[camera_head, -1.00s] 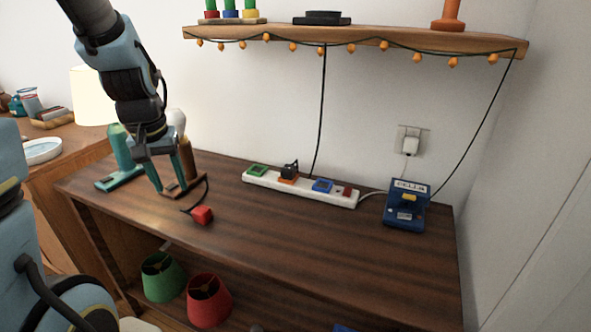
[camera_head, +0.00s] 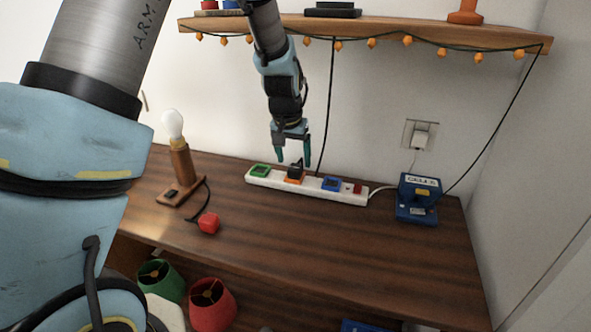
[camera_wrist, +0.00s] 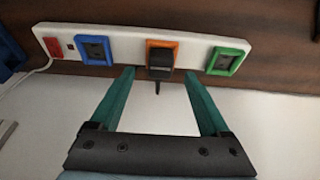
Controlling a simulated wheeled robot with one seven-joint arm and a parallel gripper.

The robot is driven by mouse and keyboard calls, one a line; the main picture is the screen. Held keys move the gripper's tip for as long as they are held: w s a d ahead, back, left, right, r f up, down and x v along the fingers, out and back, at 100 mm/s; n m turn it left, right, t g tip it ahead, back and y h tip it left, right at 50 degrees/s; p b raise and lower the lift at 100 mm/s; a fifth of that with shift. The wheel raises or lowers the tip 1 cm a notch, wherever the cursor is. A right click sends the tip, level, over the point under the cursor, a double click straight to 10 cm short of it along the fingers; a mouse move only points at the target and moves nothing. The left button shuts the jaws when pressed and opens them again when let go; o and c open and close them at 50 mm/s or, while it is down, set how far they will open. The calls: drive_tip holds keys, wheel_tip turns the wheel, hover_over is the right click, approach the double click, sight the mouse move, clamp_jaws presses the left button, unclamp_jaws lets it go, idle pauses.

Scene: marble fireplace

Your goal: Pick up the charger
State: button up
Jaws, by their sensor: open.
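The charger (camera_head: 295,173) is a small black plug seated in the orange-framed socket of a white power strip (camera_head: 345,192) at the back of the wooden table. In the wrist view the charger (camera_wrist: 161,62) stands at the orange socket (camera_wrist: 174,46), with a short dark stub pointing toward my gripper. My gripper (camera_head: 293,160) hangs above the strip with its teal fingers pointing down. In the wrist view my gripper (camera_wrist: 159,76) is open and empty, with the charger in line with the gap between its fingertips.
Green (camera_head: 260,171) and blue (camera_head: 331,184) sockets flank the orange one. A blue device (camera_head: 417,197) stands right of the strip. A shelf (camera_head: 380,29) with string lights hangs above. The front right table is clear.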

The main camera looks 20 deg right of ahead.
sight(295, 167)
drive_tip(key=shift+x, duration=1.6)
clamp_jaws()
